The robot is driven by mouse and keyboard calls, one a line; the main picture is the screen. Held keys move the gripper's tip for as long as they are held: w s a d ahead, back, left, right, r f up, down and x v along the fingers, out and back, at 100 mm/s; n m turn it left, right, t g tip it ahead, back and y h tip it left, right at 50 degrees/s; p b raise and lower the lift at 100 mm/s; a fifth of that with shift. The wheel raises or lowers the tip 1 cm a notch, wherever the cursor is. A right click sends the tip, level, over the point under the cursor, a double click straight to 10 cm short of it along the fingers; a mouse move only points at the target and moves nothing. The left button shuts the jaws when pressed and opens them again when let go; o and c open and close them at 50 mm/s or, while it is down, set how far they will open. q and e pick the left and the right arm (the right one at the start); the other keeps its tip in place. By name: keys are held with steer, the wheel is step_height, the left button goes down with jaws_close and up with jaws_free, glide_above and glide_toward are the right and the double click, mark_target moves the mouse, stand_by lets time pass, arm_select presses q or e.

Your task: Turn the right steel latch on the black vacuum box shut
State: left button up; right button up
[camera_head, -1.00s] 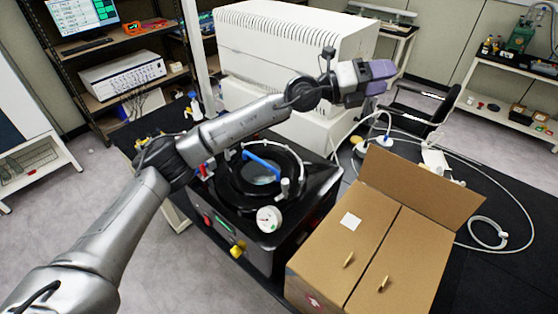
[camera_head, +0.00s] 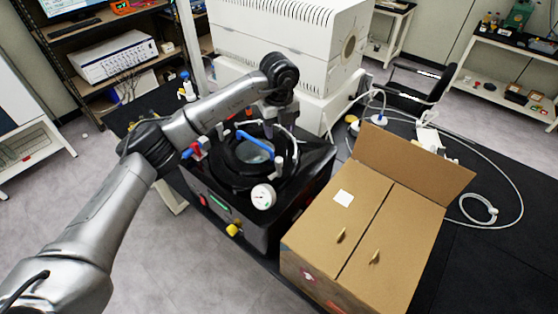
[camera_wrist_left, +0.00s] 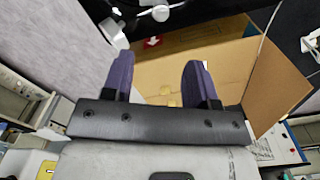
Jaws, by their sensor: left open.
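The black vacuum box (camera_head: 226,209) stands in the middle of the head view with a round chamber on top. A blue handle (camera_head: 256,144) lies across its lid. A small upright steel piece (camera_head: 278,164) at the right of the ring looks like the right latch; its turn position is too small to tell. My left gripper (camera_head: 282,112) points down behind the ring, its fingertips largely hidden in the head view. In the left wrist view its two purple fingers (camera_wrist_left: 158,72) are apart with nothing between them. My right gripper is not in view.
An open cardboard box (camera_head: 360,228) stands close to the right of the vacuum box, also seen in the left wrist view (camera_wrist_left: 262,75). A round gauge (camera_head: 263,197) sits at the front corner. A large white machine (camera_head: 285,45) stands behind. White tubing lies at right.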

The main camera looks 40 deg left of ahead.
mark_target(279, 160)
arm_select(q)
step_height(279, 160, down, 14)
steer(key=shift+r+p, duration=0.15)
steer(key=shift+p, duration=1)
steer(key=shift+c, duration=0.3)
steer(key=c, duration=0.9)
steer(key=shift+o, duration=0.2)
